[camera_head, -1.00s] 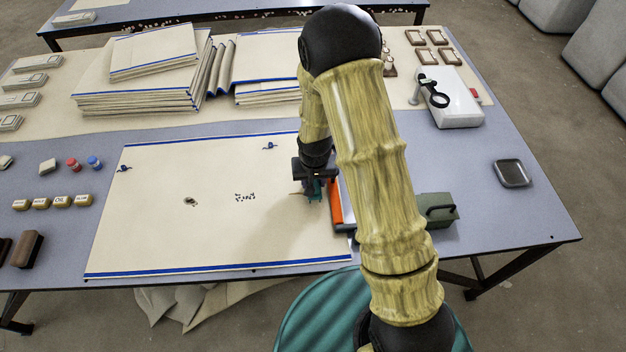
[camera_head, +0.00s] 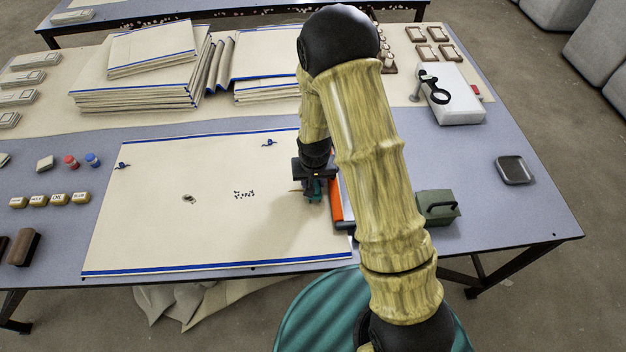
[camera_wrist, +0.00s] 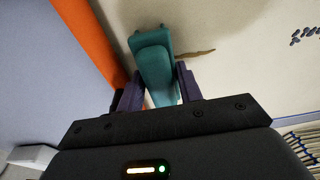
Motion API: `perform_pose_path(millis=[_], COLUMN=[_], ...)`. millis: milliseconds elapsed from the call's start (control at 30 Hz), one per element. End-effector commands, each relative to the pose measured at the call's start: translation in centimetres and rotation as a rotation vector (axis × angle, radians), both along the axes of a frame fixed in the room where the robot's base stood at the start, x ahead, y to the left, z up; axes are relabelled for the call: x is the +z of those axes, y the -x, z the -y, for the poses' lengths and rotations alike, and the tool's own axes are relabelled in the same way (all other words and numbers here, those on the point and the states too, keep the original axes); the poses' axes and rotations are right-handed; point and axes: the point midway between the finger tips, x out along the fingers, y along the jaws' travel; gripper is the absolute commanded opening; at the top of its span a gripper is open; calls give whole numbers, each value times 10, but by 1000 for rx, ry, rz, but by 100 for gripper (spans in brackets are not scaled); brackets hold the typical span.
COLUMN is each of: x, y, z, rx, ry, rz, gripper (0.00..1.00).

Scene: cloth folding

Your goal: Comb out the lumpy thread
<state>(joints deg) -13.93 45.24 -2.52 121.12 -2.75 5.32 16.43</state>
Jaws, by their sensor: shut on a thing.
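My gripper (camera_wrist: 160,88) is shut on a teal tool (camera_wrist: 155,62), gripped between its two purple fingers. In the head view my gripper (camera_head: 312,192) is over the right part of a cream cloth (camera_head: 150,235) with blue edge stripes. A thin brown strand (camera_wrist: 195,53), thicker in places and likely the lumpy thread, lies on the cloth beside the tool's tip. In the head view only a small brown end (camera_head: 295,190) shows left of my gripper. I cannot tell whether the tool touches the strand, and the tool's underside is hidden.
An orange-edged object (camera_head: 337,203) stands close right of my gripper, with a green box (camera_head: 437,206) farther right. Dark marks (camera_head: 243,194) and a spot (camera_head: 188,198) are on the cloth. Folded cloth stacks (camera_head: 135,92) lie behind. The table's right front (camera_head: 500,222) is clear.

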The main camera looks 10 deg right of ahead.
Motion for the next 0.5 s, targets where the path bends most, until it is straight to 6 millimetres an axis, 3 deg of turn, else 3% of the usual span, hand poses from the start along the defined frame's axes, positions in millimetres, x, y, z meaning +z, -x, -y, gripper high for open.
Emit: perform_pose_path(millis=[500], x=[2], y=[-1], z=[-27], rx=[1], ry=[0], rz=[0], gripper=[14])
